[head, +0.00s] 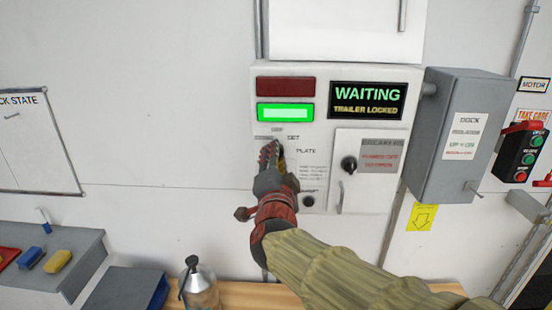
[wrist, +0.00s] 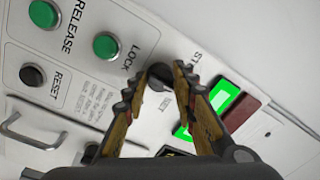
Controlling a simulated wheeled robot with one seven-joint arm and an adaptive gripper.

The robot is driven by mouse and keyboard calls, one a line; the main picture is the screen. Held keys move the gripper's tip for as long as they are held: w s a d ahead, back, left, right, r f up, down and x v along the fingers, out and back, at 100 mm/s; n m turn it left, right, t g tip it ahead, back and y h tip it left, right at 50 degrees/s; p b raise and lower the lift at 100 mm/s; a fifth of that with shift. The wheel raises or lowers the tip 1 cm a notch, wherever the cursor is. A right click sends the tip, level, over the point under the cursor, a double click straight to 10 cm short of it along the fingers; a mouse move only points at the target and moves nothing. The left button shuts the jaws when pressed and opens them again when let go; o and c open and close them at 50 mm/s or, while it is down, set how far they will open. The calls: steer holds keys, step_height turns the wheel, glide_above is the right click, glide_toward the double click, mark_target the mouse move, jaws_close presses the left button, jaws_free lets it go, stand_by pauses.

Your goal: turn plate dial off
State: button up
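The plate dial (wrist: 161,76) is a small dark knob on the white control box (head: 318,149). In the wrist view it sits between my fingertips, which partly cover it, so its pointer cannot be read. My gripper (head: 270,150) reaches up to the box at the PLATE label and hides the dial in the head view. In the wrist view the two fingers of my gripper (wrist: 165,75) lie close along both sides of the dial, with almost no gap.
A green lamp (head: 285,112) is lit below a dark red lamp (head: 285,86). A display (head: 367,100) reads WAITING, TRAILER LOCKED. Green LOCK (wrist: 107,46) and RELEASE (wrist: 44,14) buttons and a black RESET button (wrist: 33,75) are nearby. A grey box (head: 450,135) stands right.

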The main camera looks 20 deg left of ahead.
steer(key=o, duration=0.5)
steer(key=v, duration=1.2)
steer(key=shift+a+f, duration=0.1)
